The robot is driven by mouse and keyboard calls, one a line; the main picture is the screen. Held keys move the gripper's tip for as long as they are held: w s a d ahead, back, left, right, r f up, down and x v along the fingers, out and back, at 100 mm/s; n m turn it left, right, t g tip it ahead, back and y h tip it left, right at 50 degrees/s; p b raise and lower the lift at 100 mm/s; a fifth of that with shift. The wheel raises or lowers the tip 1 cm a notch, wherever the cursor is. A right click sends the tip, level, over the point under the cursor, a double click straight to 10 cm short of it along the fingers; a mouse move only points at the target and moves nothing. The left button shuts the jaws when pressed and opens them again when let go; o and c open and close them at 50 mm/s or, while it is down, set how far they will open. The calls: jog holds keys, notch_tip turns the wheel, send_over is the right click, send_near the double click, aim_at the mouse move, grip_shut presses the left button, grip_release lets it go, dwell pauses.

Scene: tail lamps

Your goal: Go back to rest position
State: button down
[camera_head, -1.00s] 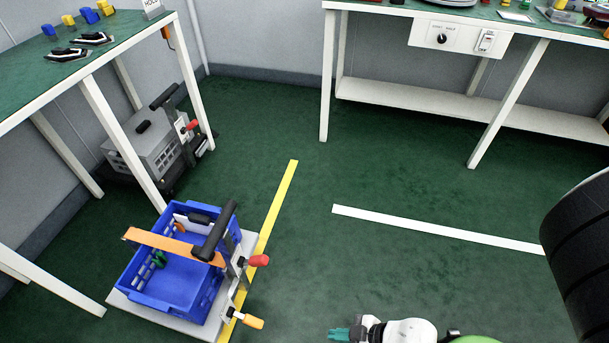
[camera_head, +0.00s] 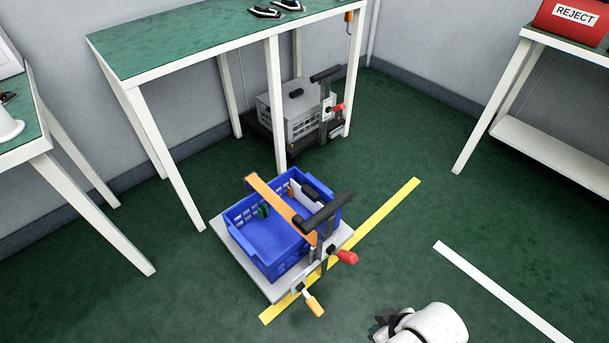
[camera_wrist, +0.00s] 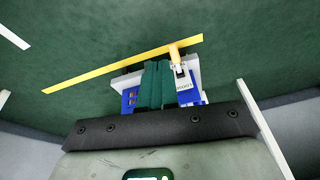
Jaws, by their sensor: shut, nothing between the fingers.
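My gripper (camera_wrist: 155,85) shows in the wrist view as two green fingers closed together, with nothing between them. In the head view my gripper (camera_head: 382,322) is a dark tip beside my white arm at the bottom edge, above the floor. It is right of the blue crate (camera_head: 268,242), which stands on a light grey board with an orange strap across it. In the wrist view the fingers cover part of the blue crate (camera_wrist: 130,97). A small label hangs near an orange handle there.
A green-topped table (camera_head: 200,42) stands behind the crate, with a grey crate (camera_head: 290,112) under it. Another table (camera_head: 20,135) is at the left. A red REJECT bin (camera_head: 572,20) sits on a bench at the right. Green floor between the yellow and white lines is clear.

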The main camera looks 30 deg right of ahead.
jog(key=s+d+r+m+g+p, duration=0.1)
jog(key=r+p, duration=1.1)
jog(key=r, duration=0.4)
jog(key=s+d+r+g+h+p, duration=0.1)
jog(key=d+r+p, duration=0.1)
jog(key=r+p, duration=1.1)
notch_tip(320, 180, up, 3)
jog(key=shift+s+f+m, duration=0.15)
jog(key=shift+s+m, duration=0.05)
jog(key=shift+m, duration=0.2)
